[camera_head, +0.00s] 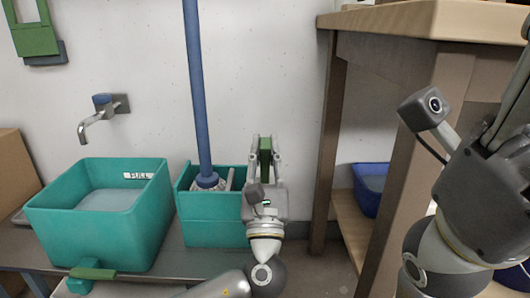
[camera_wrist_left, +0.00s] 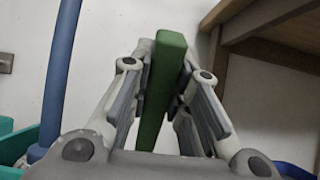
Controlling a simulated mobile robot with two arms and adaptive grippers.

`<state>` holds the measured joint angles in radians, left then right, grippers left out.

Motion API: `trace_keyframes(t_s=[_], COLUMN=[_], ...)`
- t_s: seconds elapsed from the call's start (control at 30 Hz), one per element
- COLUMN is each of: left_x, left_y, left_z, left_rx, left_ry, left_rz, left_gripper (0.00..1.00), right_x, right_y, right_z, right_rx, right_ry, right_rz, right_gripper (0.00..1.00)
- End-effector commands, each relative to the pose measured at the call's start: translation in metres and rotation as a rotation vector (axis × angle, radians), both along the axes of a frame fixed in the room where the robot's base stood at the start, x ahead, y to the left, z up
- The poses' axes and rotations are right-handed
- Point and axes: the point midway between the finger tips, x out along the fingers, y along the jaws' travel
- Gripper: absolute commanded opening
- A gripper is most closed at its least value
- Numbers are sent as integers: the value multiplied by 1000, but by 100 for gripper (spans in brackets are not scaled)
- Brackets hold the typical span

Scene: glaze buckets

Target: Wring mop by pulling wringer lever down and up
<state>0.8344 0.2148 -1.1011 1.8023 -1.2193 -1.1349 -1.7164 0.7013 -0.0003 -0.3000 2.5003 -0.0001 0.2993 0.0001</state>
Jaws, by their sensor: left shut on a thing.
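The wringer lever (camera_head: 265,158) is a green bar standing upright at the right side of the teal wringer bucket (camera_head: 212,232). My left gripper (camera_head: 264,150) is shut on this lever. In the left wrist view the lever (camera_wrist_left: 165,85) runs upward between the two fingers of my left gripper (camera_wrist_left: 165,100). The mop has a blue pole (camera_head: 197,85) that stands upright in the wringer bucket, with its head partly hidden by the bucket wall. The pole also shows in the left wrist view (camera_wrist_left: 60,80). My right arm shows at the right edge, its fingertips out of view.
A teal basin (camera_head: 100,228) marked FULL stands to the left, under a wall tap (camera_head: 97,120). A wooden table (camera_head: 440,22) with a lower shelf stands close on the right, with a blue bin (camera_head: 368,190) on the shelf. A green-handled object (camera_head: 92,273) is at the basin's front.

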Motion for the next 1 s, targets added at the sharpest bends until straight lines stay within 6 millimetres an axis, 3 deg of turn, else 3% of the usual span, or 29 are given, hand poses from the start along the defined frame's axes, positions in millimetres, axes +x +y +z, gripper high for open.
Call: trace_keyframes(t_s=[0.27, 0.3, 0.43, 0.77, 1.0], left_x=[0, 1, 1, -1, -26], left_y=[0, 0, 0, 0, 0], left_z=[-1, -1, -1, -1, -22], left_rx=[1, 1, 1, 0, 2], left_ry=[3, 3, 2, 2, 7], left_rz=[1, 1, 1, 0, -2], left_gripper=[0, 23, 40, 40, 40], right_x=[0, 0, 0, 1, 1], right_y=[0, 0, 0, 0, 0], right_z=[0, 0, 0, 0, 0], right_rx=[-1, -1, -1, 0, 0], right_ry=[-1, -1, -1, 4, 2], right_rz=[0, 0, 0, 0, 0], right_gripper=[40, 40, 40, 40, 40])
